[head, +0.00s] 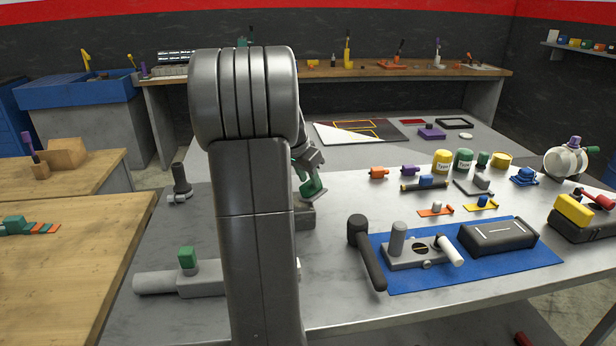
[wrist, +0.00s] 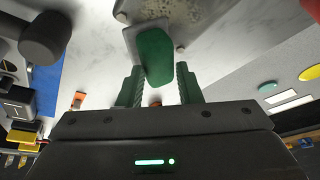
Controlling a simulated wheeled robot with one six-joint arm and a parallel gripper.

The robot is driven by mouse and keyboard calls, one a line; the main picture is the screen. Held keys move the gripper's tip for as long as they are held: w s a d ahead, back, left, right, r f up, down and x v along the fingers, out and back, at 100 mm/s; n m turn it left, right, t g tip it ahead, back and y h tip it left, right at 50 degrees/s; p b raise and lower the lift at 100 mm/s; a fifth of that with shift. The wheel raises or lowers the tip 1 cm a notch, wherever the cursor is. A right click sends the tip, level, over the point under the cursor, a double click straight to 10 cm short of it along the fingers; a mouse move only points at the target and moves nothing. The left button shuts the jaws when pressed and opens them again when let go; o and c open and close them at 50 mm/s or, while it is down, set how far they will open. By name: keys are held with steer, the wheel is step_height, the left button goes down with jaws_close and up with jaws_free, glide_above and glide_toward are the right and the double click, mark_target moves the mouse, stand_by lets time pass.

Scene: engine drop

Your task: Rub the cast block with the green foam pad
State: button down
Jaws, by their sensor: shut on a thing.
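My gripper (head: 307,168) is shut on the green foam pad (head: 312,189), which hangs tilted below the jaws. In the wrist view the pad (wrist: 155,58), with a pale grey layer along one edge, sits between my two green fingers (wrist: 158,82). The grey cast block (head: 305,218) stands on the metal table just beneath the pad, partly hidden behind my arm. In the wrist view a mottled grey surface, apparently the block (wrist: 180,11), lies at the top edge beyond the pad. I cannot tell whether pad and block touch.
A black-headed mallet (head: 366,250) and a blue mat (head: 410,285) with metal parts lie to the right. A grey cylindrical part with a green top (head: 188,262) lies at the front left. Tins (head: 442,160) and small parts stand behind the mat.

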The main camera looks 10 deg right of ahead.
steer(key=shift+a+r, duration=0.1)
steer(key=shift+a, duration=0.75)
steer(key=shift+a+f+b, duration=0.2)
steer(key=shift+a+b, duration=0.15)
steer(key=shift+a, duration=1.3)
steer(key=shift+r, duration=0.1)
steer(key=shift+d, duration=2.55)
steer(key=shift+s, duration=0.35)
